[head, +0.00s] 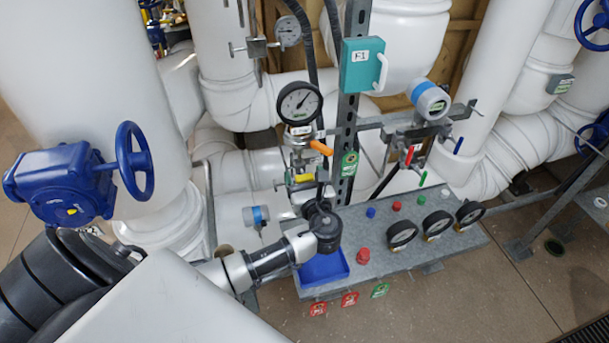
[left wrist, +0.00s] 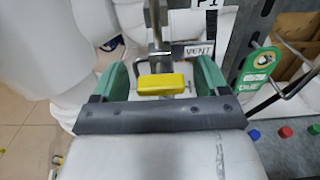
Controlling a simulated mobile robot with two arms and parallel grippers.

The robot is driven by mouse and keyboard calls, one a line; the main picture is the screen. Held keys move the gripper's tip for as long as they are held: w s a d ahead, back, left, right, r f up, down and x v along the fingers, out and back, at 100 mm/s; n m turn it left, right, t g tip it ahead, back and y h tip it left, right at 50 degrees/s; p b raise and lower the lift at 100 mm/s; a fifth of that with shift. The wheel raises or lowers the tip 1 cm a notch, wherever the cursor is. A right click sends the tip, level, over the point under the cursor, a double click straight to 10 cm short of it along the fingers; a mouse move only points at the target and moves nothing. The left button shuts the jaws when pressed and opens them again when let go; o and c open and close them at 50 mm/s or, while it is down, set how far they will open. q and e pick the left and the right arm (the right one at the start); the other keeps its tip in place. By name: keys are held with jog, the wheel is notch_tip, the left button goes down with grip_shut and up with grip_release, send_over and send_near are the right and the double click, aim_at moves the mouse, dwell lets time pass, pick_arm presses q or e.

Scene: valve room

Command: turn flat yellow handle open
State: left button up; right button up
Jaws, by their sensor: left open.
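The flat yellow handle (left wrist: 161,84) shows in the left wrist view as a short yellow bar below a metal stem. In the head view it is a small yellow patch (head: 303,178) below the round gauge, partly hidden. My left gripper (left wrist: 162,72) is open, with one green finger on each side of the handle and a visible gap to both. I cannot tell how deep the handle sits between the fingers. In the head view the left gripper is mostly hidden by my dark wrist joint. My right gripper is not in view.
A black-rimmed gauge (head: 299,103) and an orange handle (head: 320,148) are just above. A green tag (left wrist: 257,62) hangs to the right on the metal post. A grey panel (head: 383,260) with buttons and gauges, and a blue tray (head: 325,268), lie below. White pipes surround the spot.

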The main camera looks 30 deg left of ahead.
pick_arm(q)
jog(key=shift+c, duration=0.4)
jog(key=c, duration=0.8)
jog(key=shift+c, duration=0.2)
